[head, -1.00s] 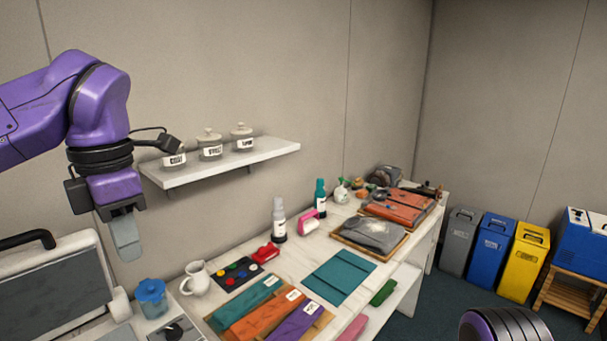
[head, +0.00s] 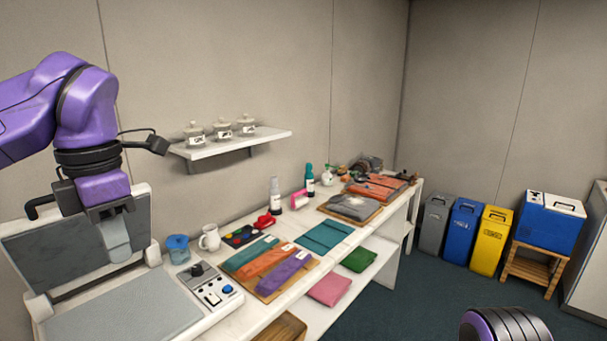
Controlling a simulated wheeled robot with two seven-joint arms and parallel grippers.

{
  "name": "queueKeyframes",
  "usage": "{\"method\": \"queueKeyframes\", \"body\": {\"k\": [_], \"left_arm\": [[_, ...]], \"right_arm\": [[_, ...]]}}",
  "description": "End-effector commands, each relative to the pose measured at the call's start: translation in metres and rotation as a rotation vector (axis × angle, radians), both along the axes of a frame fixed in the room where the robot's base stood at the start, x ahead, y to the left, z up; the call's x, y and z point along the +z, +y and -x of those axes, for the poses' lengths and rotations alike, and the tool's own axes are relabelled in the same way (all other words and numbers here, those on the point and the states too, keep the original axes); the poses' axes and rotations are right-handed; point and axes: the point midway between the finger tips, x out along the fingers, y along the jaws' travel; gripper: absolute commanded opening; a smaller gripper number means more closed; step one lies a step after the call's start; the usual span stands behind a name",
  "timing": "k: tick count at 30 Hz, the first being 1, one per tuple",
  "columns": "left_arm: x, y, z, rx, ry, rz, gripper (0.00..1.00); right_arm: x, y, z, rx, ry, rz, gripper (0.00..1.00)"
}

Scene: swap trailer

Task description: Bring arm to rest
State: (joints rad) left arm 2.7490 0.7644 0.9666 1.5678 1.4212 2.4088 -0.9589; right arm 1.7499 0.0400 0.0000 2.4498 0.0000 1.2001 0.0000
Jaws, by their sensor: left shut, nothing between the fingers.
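My left arm comes in from the left, purple with black bands. Its gripper (head: 115,240) points down with its grey fingers shut and empty. In the picture it overlaps the raised dark panel of the heat-press-like machine (head: 60,250) on the counter; I cannot tell the gap between them. A rounded purple and black part of my own body shows at the bottom right. My right gripper is not in view.
The counter (head: 350,240) holds a white mug (head: 209,238), a blue cup (head: 177,249), folded cloths (head: 265,262) and bottles. A wall shelf (head: 235,143) carries several jars. Bins (head: 464,231) and a blue cooler (head: 549,221) stand right. Floor between is clear.

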Motion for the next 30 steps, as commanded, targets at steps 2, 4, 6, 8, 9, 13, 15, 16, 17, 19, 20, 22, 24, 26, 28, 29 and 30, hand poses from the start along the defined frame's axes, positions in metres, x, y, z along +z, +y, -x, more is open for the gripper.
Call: {"method": "queueKeyframes", "body": {"k": [2, 4, 6, 8, 9, 13, 15, 16, 17, 19, 20, 22, 24, 26, 28, 29, 30], "left_arm": [[0.0, 0.001, 0.0, 0.022, -0.003, 0.0, 0.0], [0.001, 0.005, -0.008, 0.061, -0.047, -0.017, 0.0], [0.0, 0.01, -0.019, 0.09, -0.11, -0.056, 0.0], [-0.002, 0.015, -0.029, 0.109, -0.166, -0.099, 0.0], [-0.005, 0.019, -0.036, 0.122, -0.201, -0.132, 0.0], [-0.018, 0.034, -0.062, 0.145, -0.332, -0.277, 0.0], [-0.032, 0.041, -0.078, 0.138, -0.402, -0.379, 0.0], [-0.041, 0.044, -0.085, 0.13, -0.429, -0.425, 0.0], [-0.05, 0.046, -0.093, 0.116, -0.456, -0.471, 0.0], [-0.076, 0.049, -0.109, 0.064, -0.511, -0.581, 0.0], [-0.088, 0.05, -0.115, 0.034, -0.533, -0.625, 0.0], [-0.122, 0.049, -0.129, -0.057, -0.577, -0.726, 0.0], [-0.167, 0.044, -0.139, -0.187, -0.606, -0.815, 0.0], [-0.213, 0.037, -0.143, -0.329, -0.622, -0.877, 0.0], [-0.275, 0.027, -0.138, -0.521, -0.621, -0.919, 0.0], [-0.301, 0.023, -0.133, -0.606, -0.614, -0.927, 0.0], [-0.335, 0.017, -0.124, -0.716, -0.6, -0.927, 0.0]], "right_arm": [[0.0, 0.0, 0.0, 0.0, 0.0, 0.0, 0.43], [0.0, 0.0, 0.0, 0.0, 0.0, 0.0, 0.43], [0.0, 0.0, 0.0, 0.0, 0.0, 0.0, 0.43], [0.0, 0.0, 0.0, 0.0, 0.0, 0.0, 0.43], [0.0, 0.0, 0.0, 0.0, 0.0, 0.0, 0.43], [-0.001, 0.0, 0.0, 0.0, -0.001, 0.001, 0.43], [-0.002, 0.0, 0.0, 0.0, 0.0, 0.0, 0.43], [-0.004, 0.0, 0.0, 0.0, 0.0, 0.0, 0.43], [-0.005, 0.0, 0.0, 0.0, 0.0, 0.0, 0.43], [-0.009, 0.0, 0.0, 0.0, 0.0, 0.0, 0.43], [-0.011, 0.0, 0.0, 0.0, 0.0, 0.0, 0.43], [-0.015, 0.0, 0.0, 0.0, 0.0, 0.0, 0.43], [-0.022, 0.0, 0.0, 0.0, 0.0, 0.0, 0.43], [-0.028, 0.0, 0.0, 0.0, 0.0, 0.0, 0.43], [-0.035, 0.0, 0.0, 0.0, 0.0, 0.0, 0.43], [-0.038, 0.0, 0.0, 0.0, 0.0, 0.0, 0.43], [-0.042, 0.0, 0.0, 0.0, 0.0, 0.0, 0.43]]}}
